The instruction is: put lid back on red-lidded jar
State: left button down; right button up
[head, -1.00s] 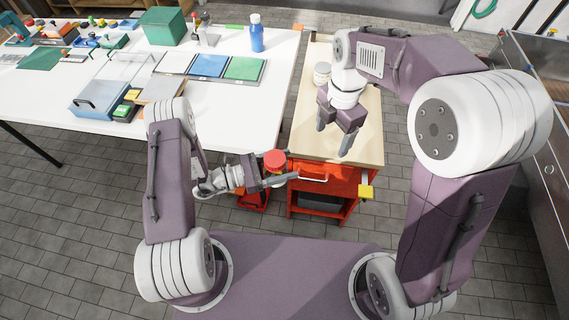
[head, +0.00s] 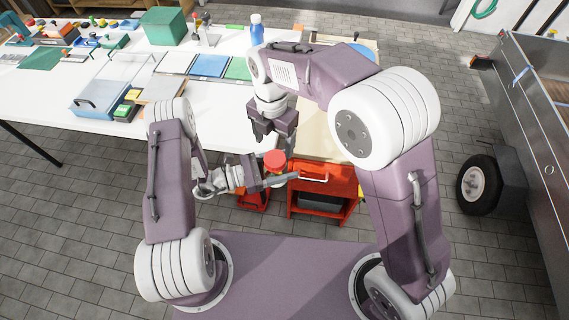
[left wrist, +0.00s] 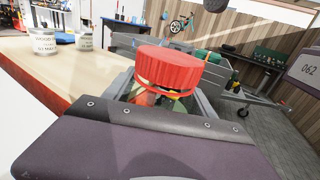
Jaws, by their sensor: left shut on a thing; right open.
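The jar with its red lid (head: 275,157) is held upright in my left gripper (head: 279,181), beside the edge of the wooden cart top. In the left wrist view the red ribbed lid (left wrist: 170,67) sits on top of the clear jar (left wrist: 160,98), which has colourful contents. I cannot tell whether the lid is fully seated. The jaws are shut on the jar's body below the lid. My right gripper (head: 275,140) is open and points down just above and behind the lid, with nothing visible between its fingers.
The red cart (head: 322,186) with a wooden top stands right behind the jar. Two labelled cans (left wrist: 44,40) stand on the wood in the left wrist view. A metal trailer (head: 535,110) is far right.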

aim_at(275, 158)
notch_tip(275, 158, down, 7)
jog(key=shift+r, duration=0.15)
